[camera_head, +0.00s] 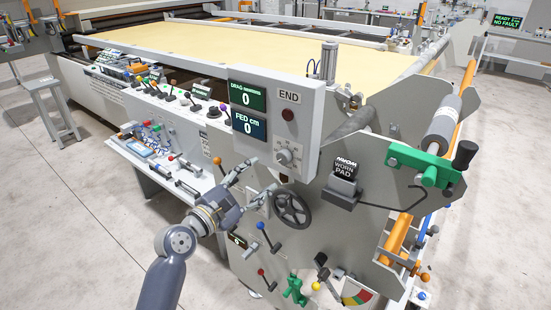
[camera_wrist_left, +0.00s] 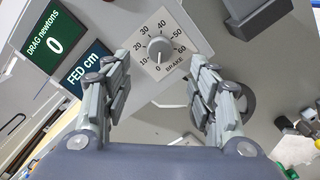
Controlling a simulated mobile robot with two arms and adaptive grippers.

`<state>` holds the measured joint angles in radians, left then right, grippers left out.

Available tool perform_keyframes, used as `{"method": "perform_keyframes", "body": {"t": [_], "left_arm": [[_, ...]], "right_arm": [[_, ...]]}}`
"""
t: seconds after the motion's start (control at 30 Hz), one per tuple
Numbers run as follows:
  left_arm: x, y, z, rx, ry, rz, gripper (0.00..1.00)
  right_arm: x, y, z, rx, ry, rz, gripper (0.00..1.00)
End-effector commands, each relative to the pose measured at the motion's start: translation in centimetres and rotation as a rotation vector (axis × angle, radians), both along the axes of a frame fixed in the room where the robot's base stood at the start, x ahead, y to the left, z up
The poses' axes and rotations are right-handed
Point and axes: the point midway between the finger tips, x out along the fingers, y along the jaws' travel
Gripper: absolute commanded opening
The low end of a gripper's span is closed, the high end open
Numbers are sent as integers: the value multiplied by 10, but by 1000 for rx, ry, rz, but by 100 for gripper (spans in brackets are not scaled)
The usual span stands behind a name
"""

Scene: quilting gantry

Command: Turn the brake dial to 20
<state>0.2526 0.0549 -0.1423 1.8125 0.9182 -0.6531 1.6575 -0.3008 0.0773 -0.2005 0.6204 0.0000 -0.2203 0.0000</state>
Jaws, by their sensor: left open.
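The brake dial (camera_head: 287,153) is a grey round knob on a pale square plate, low on the grey control box. In the left wrist view the knob (camera_wrist_left: 159,47) sits inside a scale marked 0 to 60, with the word BRAKE below it. Its pointer seems to be near 0, but the mark is small. My left gripper (camera_head: 262,175) is open and empty, just left of and below the dial. In the wrist view its fingers (camera_wrist_left: 159,68) stand on either side of the dial plate, apart from the knob. My right gripper is in neither view.
The drag display (camera_head: 247,96) and fed display (camera_head: 248,125) both read 0. A dark handwheel (camera_head: 292,206) is close below the gripper. A box labelled WORN PAD (camera_head: 343,183) is to the right. Coloured levers stick out lower down; open floor lies at left.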

Motion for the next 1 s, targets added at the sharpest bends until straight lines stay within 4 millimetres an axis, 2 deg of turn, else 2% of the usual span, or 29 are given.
{"method": "perform_keyframes", "body": {"t": [0.17, 0.5, 0.73, 1.0], "left_arm": [[23, -16, 2, 0, -1, 1, 54], [63, -46, 1, 3, -1, 1, 54], [76, -55, 0, 4, -1, 1, 54], [78, -56, 0, 4, -2, 2, 54]], "right_arm": [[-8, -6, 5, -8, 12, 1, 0], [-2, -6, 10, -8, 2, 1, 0], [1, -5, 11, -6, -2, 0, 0], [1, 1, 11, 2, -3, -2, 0]]}}
